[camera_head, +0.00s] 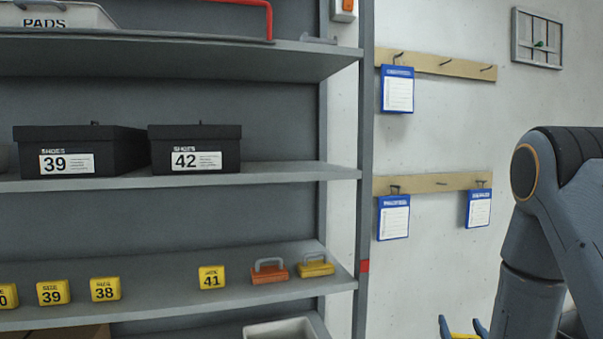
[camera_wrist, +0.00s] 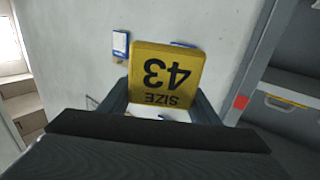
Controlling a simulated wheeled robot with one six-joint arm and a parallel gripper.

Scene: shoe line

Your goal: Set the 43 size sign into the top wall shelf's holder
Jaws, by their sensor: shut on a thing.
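The yellow 43 size sign (camera_wrist: 165,72) is held between the two fingers of my gripper in the wrist view, its black lettering upside down there. In the head view, my gripper (camera_head: 462,327) is at the bottom right edge, with only its blue fingertips and a strip of yellow between them showing. The top shelf (camera_head: 170,55) of the grey rack is at the upper left, well away from the gripper. A small grey piece (camera_head: 318,40) stands at that shelf's right front end; I cannot tell whether it is the holder.
Shoe boxes 39 (camera_head: 90,140) and 42 (camera_head: 215,140) stand on the middle shelf. Several yellow signs, including 41 (camera_head: 212,278), and two handled blocks sit on the lower shelf. The rack's post (camera_head: 366,200) and wall hook rails (camera_head: 430,183) with blue-framed cards lie between rack and arm.

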